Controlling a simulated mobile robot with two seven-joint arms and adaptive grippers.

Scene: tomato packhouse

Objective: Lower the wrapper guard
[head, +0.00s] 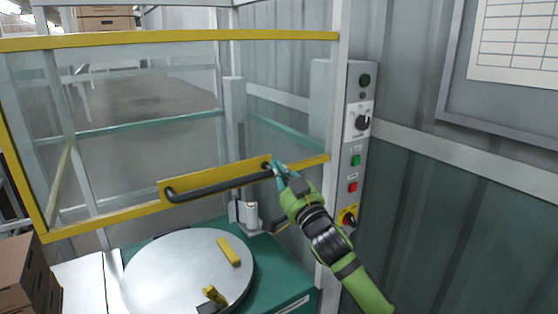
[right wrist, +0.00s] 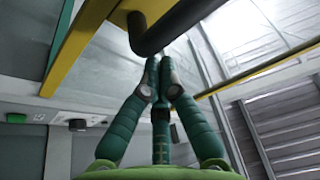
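The wrapper guard (head: 150,85) is a clear panel in a yellow frame. Its lower edge hangs above the round grey turntable (head: 175,270). A black bar handle (head: 215,187) is fixed on a yellow plate at the guard's lower edge. My right gripper (head: 277,168) is at the handle's right end. In the right wrist view, its teal fingertips (right wrist: 160,64) are together, right by the bent end of the black handle (right wrist: 150,42). The bar appears to lie beyond the tips, not between them; contact cannot be told. My left gripper is out of view.
A control panel (head: 357,140) with buttons and a red-yellow switch stands on the post right of the guard. Yellow pieces (head: 228,251) lie on the turntable, above a green base (head: 285,275). Cardboard boxes (head: 25,275) are at lower left. A corrugated wall fills the right.

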